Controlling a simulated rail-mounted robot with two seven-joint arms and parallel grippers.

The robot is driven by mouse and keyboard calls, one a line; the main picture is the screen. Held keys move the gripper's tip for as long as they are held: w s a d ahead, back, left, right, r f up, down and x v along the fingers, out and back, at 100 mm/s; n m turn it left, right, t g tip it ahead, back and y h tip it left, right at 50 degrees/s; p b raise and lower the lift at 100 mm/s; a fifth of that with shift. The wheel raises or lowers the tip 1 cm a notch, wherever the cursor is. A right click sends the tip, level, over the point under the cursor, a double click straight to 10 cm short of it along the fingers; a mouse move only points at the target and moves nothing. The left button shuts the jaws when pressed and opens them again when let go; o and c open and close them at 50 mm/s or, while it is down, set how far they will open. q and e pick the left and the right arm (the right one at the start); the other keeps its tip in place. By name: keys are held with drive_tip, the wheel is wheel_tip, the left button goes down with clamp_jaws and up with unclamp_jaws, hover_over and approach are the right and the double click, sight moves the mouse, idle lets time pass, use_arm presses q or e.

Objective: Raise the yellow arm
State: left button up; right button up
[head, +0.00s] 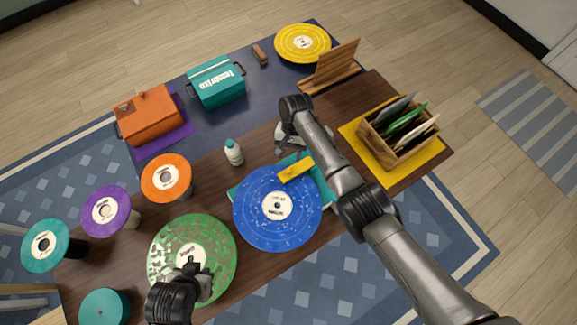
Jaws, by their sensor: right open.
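The yellow arm (297,169) lies over the upper right part of a blue speckled record (262,222). The record rests on a teal record player (326,196), whose base is mostly hidden under it. My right gripper (291,149) is open just behind the yellow arm, with its own forearm partly covering it. I cannot tell if it touches the yellow arm. My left gripper (194,268) is above a green patterned record (219,240). Its fingers are too dark and small to tell if they are open.
A white bottle with a teal cap (234,152) stands left of the record player. Orange (153,191), purple (98,199) and teal (36,255) discs stand on the left. A wooden file box (398,160) on a yellow mat is at the right. Boxes stand at the back.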

sight(288, 170)
drive_tip(key=shift+x, duration=3.4)
clamp_jaws()
